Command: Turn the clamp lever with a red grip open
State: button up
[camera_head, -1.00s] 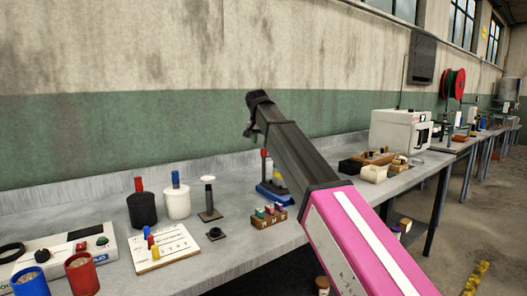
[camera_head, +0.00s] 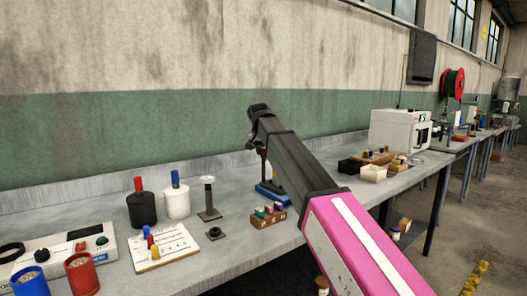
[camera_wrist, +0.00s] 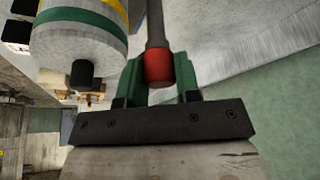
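The clamp lever's red grip (camera_wrist: 158,68) sits between my gripper's two green fingers in the wrist view, at the end of a grey rod (camera_wrist: 155,22). My gripper (camera_wrist: 160,82) has its fingers close against both sides of the grip, with no clear gap. In the head view, a red upright part (camera_head: 263,154) stands over a blue base (camera_head: 272,194) on the bench, partly behind my arm. My dark wrist (camera_head: 259,110) is above and beside it. My fingers are not clear in that view.
On the bench (camera_head: 225,236) stand a black pot (camera_head: 142,210), a white pot (camera_head: 177,204), a small stand (camera_head: 209,203) and a wooden block with coloured pieces (camera_head: 268,217). A pale banded cylinder (camera_wrist: 80,45) is close to my gripper's left in the wrist view.

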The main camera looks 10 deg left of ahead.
jog(key=shift+n, duration=0.3)
jog(key=n+y, duration=0.2)
jog(key=n, duration=0.2)
jog(key=shift+n, duration=0.3)
jog(key=n, duration=0.2)
jog(key=n+g+y, duration=0.1)
jog(key=n, duration=0.1)
jog(key=shift+n+y, duration=0.3)
jog(key=n+g, duration=0.1)
jog(key=n, duration=0.1)
jog(key=n+g+y, duration=0.1)
jog(key=n, duration=0.2)
jog(key=shift+w, duration=0.1)
jog(key=shift+n+g, duration=1)
jog(key=shift+n, duration=1.3)
jog(key=o, duration=0.9)
